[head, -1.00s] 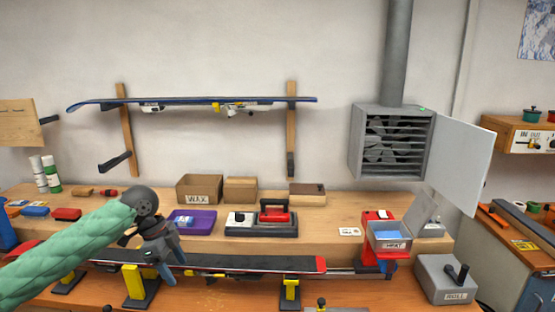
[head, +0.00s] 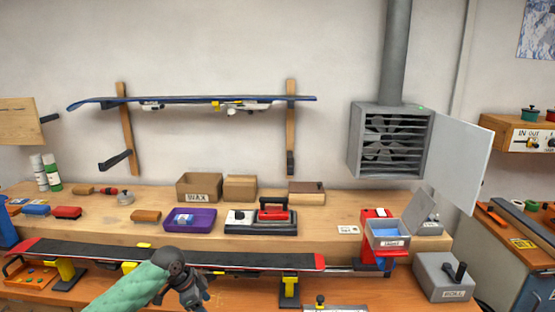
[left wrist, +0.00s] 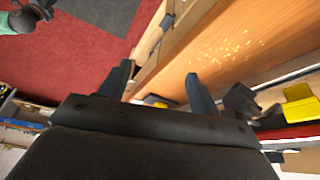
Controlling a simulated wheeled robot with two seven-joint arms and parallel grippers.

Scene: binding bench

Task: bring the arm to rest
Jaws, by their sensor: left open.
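My left gripper (head: 192,298) is at the bottom of the head view, in front of the ski on the bench, with its green-sleeved arm coming in from the lower left. In the left wrist view its two dark fingers (left wrist: 160,88) stand apart with nothing between them. Beyond them are the wooden bench edge (left wrist: 205,55) and the red floor mat (left wrist: 85,60).
A black and red ski (head: 240,260) lies on yellow-topped stands (head: 289,290) close behind the gripper. The bench's front strip has some free room.

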